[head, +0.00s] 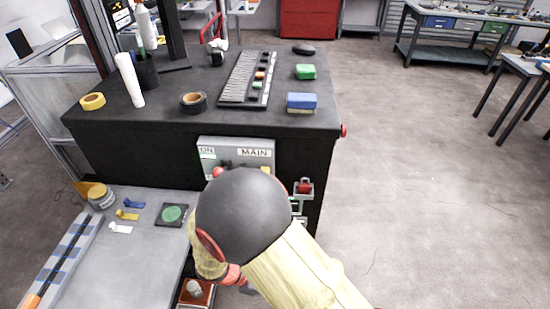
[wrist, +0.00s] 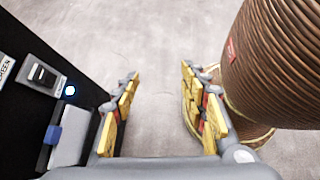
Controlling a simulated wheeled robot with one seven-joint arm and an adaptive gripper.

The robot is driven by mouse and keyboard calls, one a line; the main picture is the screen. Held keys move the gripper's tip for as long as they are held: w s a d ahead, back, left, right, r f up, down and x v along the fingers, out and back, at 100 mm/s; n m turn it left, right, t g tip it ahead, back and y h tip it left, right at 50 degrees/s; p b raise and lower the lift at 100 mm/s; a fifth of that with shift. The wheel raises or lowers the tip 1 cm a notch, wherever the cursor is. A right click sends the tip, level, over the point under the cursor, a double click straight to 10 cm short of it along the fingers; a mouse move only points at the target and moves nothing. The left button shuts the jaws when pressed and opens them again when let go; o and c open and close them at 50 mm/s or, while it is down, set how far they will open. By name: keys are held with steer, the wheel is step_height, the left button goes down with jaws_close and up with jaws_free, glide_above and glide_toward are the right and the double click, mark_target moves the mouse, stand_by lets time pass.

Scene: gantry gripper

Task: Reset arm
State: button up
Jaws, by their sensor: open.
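My arm (head: 300,270) reaches up from the bottom of the head view, with its dark round joint in front of the black cabinet (head: 130,155). My gripper cannot be made out in that view. In the wrist view my gripper (wrist: 160,84) is open, its yellow-padded fingers spread apart. Only bare grey floor (wrist: 160,40) shows between the fingers, and nothing is held.
A brown ribbed round body (wrist: 275,65) is close on the right. The grey bench (head: 135,260) holds small items. Floor right of the cabinet is clear.

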steer(key=s+d+r+m+t+y, duration=0.1)
steer(key=d+r+m, duration=0.4)
steer(key=r, duration=0.7)
steer(key=s+d+r+m+t+y+p, duration=0.1)
steer(key=s+d+r+m+t+y, duration=0.1)
steer(key=r+m, duration=0.5)
steer(key=s+d+r+m+t+y+p, duration=0.1)
steer(key=s+d+r+m+y, duration=0.2)
steer(key=r, duration=1.3)
steer(key=d+m+y, duration=0.3)
steer(key=d, duration=0.1)
steer(key=shift+d+r+m+t+y, duration=0.3)
steer(key=shift+d+y, duration=0.05)
steer(key=shift+y, duration=0.05)
steer(key=shift+c, duration=0.4)
